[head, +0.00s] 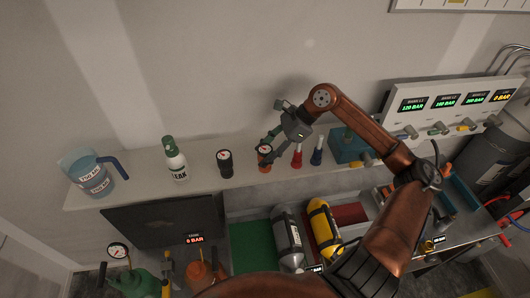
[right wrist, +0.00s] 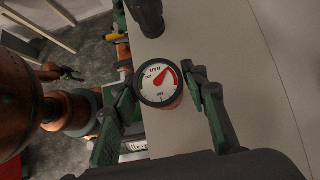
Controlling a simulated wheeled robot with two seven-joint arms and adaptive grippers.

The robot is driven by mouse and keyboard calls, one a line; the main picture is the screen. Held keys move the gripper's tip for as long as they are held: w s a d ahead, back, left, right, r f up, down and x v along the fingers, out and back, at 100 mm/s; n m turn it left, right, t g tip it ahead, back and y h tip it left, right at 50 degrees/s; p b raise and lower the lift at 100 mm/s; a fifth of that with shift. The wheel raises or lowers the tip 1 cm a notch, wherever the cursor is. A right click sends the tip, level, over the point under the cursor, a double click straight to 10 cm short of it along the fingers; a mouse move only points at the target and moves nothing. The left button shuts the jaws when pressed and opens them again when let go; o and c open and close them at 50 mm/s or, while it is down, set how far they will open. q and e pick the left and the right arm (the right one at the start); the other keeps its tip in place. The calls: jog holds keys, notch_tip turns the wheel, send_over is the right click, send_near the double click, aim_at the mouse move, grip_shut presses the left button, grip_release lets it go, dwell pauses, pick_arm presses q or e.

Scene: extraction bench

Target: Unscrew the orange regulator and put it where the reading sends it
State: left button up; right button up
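The orange regulator (head: 265,165) stands upright on the long pale shelf, its round white gauge on top. In the right wrist view the gauge (right wrist: 158,84) faces the camera, its red needle pointing up and right toward the red arc. My right gripper (head: 271,141) reaches down to the regulator from the upper right. In the right wrist view its fingers (right wrist: 160,88) are spread on both sides of the gauge, close to its rim; contact is not clear. My left gripper is not in view.
On the shelf (head: 128,191) stand a black regulator (head: 225,164), a leak spray bottle (head: 174,160), a blue jug (head: 91,174), and red (head: 297,157) and blue (head: 317,153) items. Grey (head: 288,238) and yellow (head: 323,229) cylinders lie below. A display panel (head: 455,105) is at right.

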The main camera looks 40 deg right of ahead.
jog(key=o, duration=0.3)
jog(key=v, duration=1.2)
dwell(0.3)
